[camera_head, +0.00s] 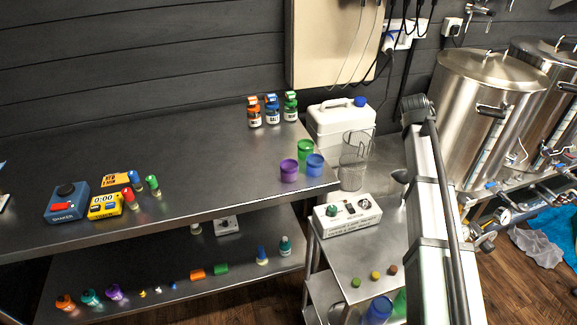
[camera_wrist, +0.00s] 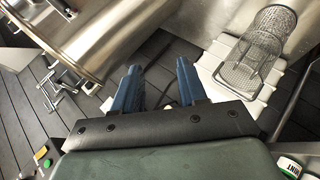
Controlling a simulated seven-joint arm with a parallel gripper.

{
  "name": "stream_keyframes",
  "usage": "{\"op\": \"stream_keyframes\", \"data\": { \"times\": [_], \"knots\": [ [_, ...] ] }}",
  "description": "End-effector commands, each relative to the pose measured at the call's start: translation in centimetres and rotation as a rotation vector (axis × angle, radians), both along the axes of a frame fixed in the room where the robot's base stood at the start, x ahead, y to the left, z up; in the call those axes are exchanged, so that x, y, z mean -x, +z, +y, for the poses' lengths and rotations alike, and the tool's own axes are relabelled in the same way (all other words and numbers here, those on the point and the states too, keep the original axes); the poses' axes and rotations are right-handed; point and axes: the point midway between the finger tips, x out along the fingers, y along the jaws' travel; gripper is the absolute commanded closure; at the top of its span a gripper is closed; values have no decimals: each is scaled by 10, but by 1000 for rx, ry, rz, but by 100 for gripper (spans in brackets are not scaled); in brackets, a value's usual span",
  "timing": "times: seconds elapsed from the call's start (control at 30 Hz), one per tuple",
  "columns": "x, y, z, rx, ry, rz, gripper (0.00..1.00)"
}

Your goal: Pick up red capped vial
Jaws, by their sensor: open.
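No red capped vial is identifiable in the wrist view. My gripper cannot be made out in the head view, where my arm is at the right, far from the vial.
A yellow timer (camera_head: 104,206) and a blue shaker (camera_head: 67,202) sit left of the vials. Bottles (camera_head: 271,110), coloured cups (camera_head: 289,171) and a wire basket (camera_head: 354,148) are farther right. The table's middle is clear. Steel kettles (camera_head: 487,105) stand at the right.

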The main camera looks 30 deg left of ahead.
Motion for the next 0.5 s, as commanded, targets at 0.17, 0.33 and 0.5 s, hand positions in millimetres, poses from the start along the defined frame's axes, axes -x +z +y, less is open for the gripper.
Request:
{"op": "stream_keyframes", "data": {
  "times": [0.17,0.33,0.5],
  "knots": [
    [33,5,104,-82,66,53,58],
    [75,9,192,-149,124,113,58],
    [128,14,276,-208,182,182,58]
  ]
}}
